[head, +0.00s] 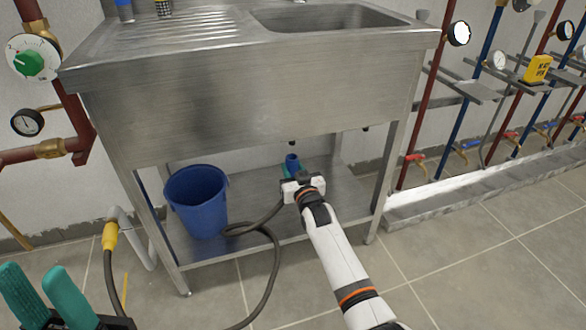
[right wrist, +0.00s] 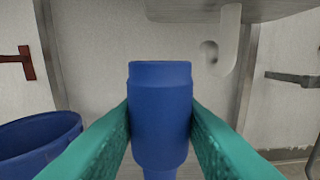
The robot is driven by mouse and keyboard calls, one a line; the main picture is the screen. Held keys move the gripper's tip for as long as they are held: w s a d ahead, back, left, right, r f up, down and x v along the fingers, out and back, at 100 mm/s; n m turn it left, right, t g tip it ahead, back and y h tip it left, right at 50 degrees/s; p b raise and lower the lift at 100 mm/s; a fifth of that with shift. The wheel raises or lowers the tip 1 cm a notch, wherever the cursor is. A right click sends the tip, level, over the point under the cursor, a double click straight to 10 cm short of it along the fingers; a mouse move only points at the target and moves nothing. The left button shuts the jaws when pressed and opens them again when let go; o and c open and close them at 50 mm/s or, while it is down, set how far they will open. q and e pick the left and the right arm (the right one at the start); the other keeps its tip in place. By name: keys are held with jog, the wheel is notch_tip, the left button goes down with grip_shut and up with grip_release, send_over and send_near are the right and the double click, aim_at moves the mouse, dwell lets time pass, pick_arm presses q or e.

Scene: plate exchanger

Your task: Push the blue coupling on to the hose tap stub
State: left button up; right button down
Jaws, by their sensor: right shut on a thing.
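The blue coupling (head: 292,160) is upright under the sink in the head view. In the right wrist view the coupling (right wrist: 161,110) stands between two green fingers, its wide top collar above them. My right gripper (head: 291,170) is shut on it. I cannot make out the hose tap stub with certainty; small dark nubs (head: 292,142) hang below the sink front, above the coupling. In the right wrist view nothing visibly touches the coupling's top. My left gripper (head: 36,284) is at the lower left, fingers apart and empty.
A steel sink unit (head: 240,100) stands over a lower shelf (head: 340,195). A blue bucket (head: 197,205) is on that shelf, left of my right gripper. A grey hose (head: 274,275) loops off the shelf to the floor. A white pipe (right wrist: 228,40) hangs behind the coupling.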

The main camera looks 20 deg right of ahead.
jog(key=shift+f+b, duration=0.6)
jog(key=shift+f, duration=0.25)
